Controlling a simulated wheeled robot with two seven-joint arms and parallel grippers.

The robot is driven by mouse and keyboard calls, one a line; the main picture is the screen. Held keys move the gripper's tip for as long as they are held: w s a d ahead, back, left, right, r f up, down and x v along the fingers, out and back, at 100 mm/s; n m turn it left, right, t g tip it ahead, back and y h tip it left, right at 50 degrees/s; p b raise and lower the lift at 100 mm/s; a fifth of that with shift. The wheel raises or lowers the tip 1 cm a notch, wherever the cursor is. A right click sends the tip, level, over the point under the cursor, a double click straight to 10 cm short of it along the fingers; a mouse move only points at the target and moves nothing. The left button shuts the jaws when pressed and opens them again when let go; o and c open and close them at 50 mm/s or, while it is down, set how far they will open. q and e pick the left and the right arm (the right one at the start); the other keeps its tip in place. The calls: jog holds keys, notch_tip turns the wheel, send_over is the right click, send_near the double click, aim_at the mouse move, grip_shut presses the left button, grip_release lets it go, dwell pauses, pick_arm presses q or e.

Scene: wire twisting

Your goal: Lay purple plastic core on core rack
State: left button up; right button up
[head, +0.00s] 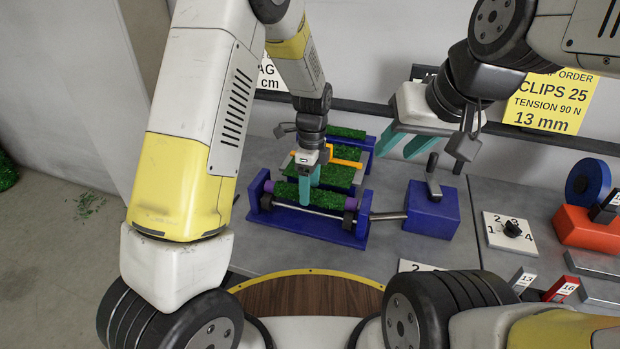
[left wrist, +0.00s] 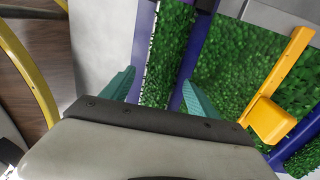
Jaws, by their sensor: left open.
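My left gripper (head: 309,187) is open over the front blue cradle, its teal fingers on either side of a green bristly roll. In the left wrist view, the roll (left wrist: 168,55) runs between the open fingers; contact is unclear. A purple end (head: 268,187), apparently of the purple core, shows at the roll's left in the head view. The front blue cradle (head: 290,225) has a metal rod along it. Behind it stands a blue frame (head: 368,145) with green pieces; I cannot tell which part is the core rack. My right gripper (head: 403,148) is open and empty, raised to the right.
An orange handle (head: 345,162) sits above a green panel (head: 333,176) behind the cradle. A blue block with a crank (head: 432,212) stands right of the cradle. A numbered dial (head: 511,230) and an orange-red holder with a blue spool (head: 588,183) lie farther right.

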pick_arm(q)
jog(key=shift+f, duration=0.65)
grip_shut()
